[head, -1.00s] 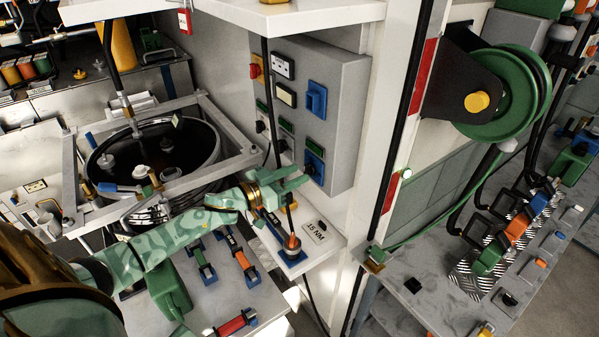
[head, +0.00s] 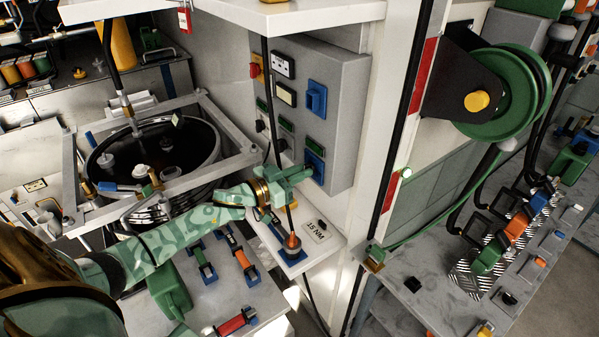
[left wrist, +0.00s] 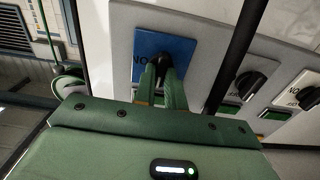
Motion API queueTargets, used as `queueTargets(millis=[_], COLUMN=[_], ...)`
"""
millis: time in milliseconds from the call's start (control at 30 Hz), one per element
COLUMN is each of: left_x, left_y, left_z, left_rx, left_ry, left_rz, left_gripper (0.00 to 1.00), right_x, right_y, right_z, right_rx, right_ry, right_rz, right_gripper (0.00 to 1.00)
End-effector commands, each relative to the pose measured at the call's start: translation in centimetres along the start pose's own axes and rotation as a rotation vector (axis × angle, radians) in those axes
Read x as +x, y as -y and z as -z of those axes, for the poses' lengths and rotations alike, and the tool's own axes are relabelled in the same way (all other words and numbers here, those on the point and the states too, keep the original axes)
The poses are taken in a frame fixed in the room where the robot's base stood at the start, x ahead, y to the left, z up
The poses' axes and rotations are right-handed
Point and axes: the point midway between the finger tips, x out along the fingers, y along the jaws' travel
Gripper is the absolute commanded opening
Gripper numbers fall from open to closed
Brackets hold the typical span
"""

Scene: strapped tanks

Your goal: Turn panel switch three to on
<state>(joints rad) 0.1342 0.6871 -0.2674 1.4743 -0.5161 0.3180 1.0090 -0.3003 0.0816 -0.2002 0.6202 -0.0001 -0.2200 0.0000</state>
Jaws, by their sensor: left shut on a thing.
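The grey panel (head: 345,115) on the wall carries a row of black knobs along its lower part. The knob at the right end sits on a blue plate (head: 315,160), which also shows in the left wrist view (left wrist: 182,48) with partly hidden lettering. My left gripper (head: 304,172) is at this plate. In the left wrist view its two green fingers (left wrist: 163,76) are shut on the black switch knob (left wrist: 162,62), one on each side. The fingers hide part of the knob, so its exact setting is hard to tell. My right gripper is not in view.
Two other black knobs (left wrist: 251,84) (left wrist: 308,98) sit beside the held one. A dark hose (head: 269,90) hangs close in front of the panel. A white shelf with a 15 NM label (head: 317,231) lies below the gripper.

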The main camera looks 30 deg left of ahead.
Motion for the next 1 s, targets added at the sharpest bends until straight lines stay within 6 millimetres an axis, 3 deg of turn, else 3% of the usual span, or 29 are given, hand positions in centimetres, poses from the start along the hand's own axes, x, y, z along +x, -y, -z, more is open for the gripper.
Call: queueTargets(millis=[267, 1000], left_x=[0.00, -0.01], left_y=[-0.08, -0.32], left_z=[0.04, -0.25], left_rx=[0.156, 0.854], left_ry=[-0.001, -0.001], left_rz=[0.000, 0.001], left_gripper=[0.00, 0.00], right_x=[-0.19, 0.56], right_y=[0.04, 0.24], right_z=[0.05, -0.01], right_rx=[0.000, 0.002], right_ry=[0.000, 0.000], right_rz=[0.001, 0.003], right_gripper=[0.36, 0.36])
